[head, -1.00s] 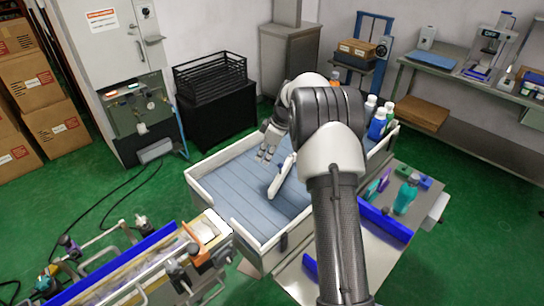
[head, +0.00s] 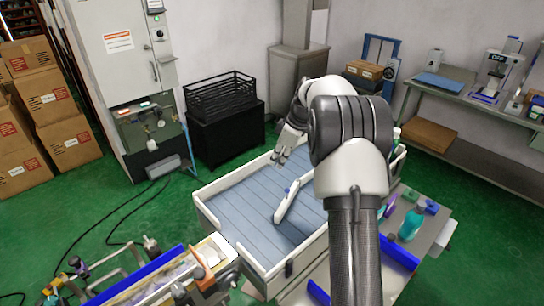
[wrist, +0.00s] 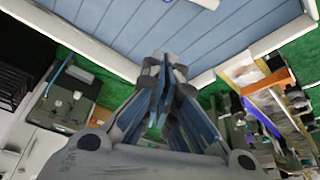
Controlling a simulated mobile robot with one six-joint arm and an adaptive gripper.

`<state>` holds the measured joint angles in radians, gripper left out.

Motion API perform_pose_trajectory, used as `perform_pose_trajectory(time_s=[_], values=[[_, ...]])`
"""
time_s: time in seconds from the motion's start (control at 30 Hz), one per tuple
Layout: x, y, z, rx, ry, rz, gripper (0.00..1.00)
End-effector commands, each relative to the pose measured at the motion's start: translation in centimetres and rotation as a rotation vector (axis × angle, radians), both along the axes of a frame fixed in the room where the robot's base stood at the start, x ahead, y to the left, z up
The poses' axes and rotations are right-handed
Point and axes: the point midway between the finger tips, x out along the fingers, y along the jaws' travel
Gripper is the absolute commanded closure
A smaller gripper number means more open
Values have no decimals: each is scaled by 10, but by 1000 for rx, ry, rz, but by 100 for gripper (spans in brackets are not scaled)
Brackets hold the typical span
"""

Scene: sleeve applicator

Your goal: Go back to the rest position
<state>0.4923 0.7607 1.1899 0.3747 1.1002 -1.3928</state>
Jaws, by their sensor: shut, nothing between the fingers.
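My gripper (head: 279,161) is above the far edge of the blue-slatted, white-railed tray table (head: 235,205) in the head view. Its fingers are together and hold nothing. In the wrist view the gripper (wrist: 165,68) shows its grey fingers closed, with the slatted surface (wrist: 130,22) and its white rail beyond the tips. My forearm and elbow cover the right part of the tray table in the head view. A white divider bar (head: 287,204) stands on the slats, apart from my gripper.
A black crate (head: 217,92) on a black stand is behind the tray table. A conveyor (head: 150,275) with blue rails is at front left. Coloured bottles (head: 410,225) stand on a side table at right.

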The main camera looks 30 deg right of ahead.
Motion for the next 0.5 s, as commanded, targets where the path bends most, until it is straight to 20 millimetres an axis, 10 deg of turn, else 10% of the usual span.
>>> perform_pose_trajectory(time_s=[0.27,0.5], values=[[-1,4,6,-1,0,-6,100],[-40,61,73,-22,22,-117,100]])
